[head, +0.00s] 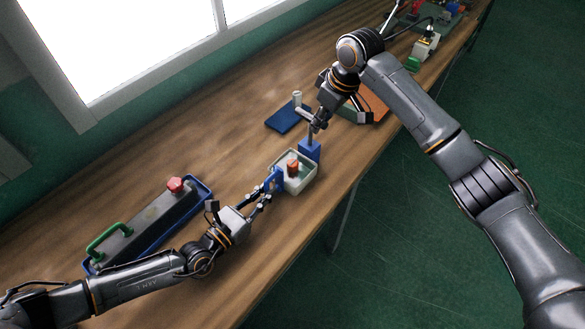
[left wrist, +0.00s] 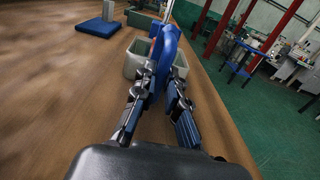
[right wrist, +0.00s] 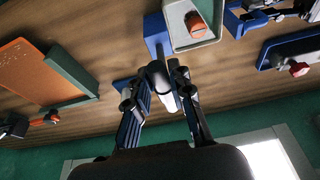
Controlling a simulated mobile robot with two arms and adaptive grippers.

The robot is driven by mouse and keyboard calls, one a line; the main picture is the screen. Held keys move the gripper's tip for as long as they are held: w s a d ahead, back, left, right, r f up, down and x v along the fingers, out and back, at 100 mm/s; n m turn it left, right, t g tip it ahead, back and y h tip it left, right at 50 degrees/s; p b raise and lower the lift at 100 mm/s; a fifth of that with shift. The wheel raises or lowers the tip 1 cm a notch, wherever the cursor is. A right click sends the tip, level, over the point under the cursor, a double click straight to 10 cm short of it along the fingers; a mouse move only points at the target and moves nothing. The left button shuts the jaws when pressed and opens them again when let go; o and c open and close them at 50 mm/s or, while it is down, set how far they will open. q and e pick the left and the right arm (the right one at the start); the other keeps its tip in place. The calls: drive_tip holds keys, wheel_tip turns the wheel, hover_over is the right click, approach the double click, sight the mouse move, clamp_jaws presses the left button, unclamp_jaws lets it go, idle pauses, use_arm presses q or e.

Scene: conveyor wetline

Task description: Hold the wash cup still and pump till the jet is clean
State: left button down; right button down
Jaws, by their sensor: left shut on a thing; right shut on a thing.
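The wash cup (head: 306,183) is a pale grey open box with a blue handle, standing near the table's front edge. An orange-topped piece (head: 293,166) is inside it. My left gripper (head: 268,188) is shut on the cup's blue handle (left wrist: 166,42). Beside the cup stands a blue block (head: 310,151) with a grey upright rod, seemingly the pump. My right gripper (head: 317,123) is shut on the pump's pale cylindrical grip (right wrist: 157,74), above the block. The cup also shows in the right wrist view (right wrist: 181,39). No jet can be made out.
A blue plate (head: 285,118) with a white post lies behind the pump. A long blue-edged tray (head: 150,235) with a red knob and green handle lies at left. An orange board (head: 375,104) in a green frame lies beyond my right gripper. Bare wood lies between.

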wheel_tip(320, 180, down, 4)
drive_tip(key=shift+r, duration=0.15)
idle(0.5)
drive_tip(key=shift+r, duration=0.1)
idle(1.5)
drive_tip(key=shift+w+r, duration=0.1)
drive_tip(key=shift+r, duration=1.9)
drive_tip(key=shift+f, duration=2.1)
drive_tip(key=c, duration=1.2)
unclamp_jaws()
